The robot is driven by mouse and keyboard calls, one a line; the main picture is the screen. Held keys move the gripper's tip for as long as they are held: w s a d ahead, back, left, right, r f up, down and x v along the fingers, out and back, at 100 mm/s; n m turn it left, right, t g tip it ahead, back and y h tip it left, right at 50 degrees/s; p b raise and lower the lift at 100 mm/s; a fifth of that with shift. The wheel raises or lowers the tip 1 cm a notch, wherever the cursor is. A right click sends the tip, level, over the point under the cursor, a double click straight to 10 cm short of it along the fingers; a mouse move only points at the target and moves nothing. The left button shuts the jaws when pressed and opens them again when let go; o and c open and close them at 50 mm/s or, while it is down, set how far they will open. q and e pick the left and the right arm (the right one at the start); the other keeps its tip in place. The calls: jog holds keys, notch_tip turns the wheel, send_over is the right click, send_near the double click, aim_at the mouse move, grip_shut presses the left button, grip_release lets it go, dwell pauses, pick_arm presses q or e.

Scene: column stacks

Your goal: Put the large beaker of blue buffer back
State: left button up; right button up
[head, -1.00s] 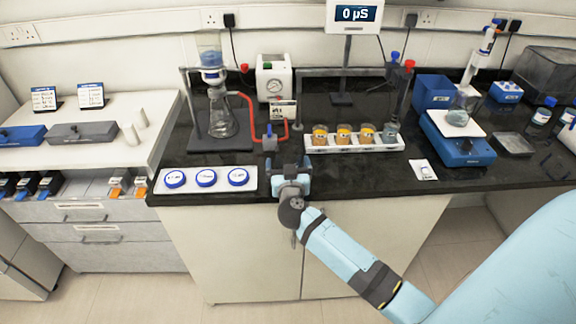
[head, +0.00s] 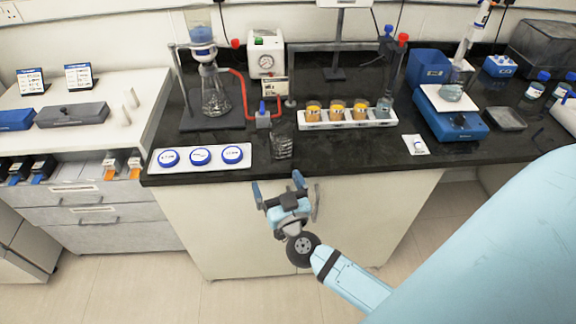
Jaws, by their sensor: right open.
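My right gripper (head: 278,188) is open and empty in front of the counter's front edge, below the worktop. A small clear, dark-looking vessel (head: 283,146) stands on the black worktop just beyond it, apart from the fingers; I cannot tell its contents. A glass beaker with pale bluish contents (head: 453,92) sits on the blue stirrer-like device (head: 464,127) at the right. I cannot tell for sure which is the large beaker of blue buffer. My left gripper is not in view.
A white rack (head: 347,123) holds several small vessels. A white tray with blue-lidded dishes (head: 249,163) lies left of the clear vessel. A flask (head: 215,100) on a stand and red tubing are behind. Worktop between the clear vessel and the white card (head: 415,145) is free.

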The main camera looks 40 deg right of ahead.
jog(key=s+a+f+n+g+y, duration=0.3)
jog(key=s+f+g+y, duration=0.1)
jog(key=s+f, duration=0.3)
jog(key=s+a+f+n+g+y, duration=0.3)
jog(key=s+a+f+g+y, duration=0.1)
jog(key=s+f, duration=0.3)
notch_tip(320, 180, down, 2)
jog(key=shift+s+a+f+g, duration=0.15)
jog(key=shift+s+a+g, duration=0.15)
jog(key=shift+s, duration=0.1)
notch_tip(320, 180, up, 9)
jog(key=p, duration=0.9)
jog(key=shift+d, duration=0.3)
jog(key=shift+r, duration=0.2)
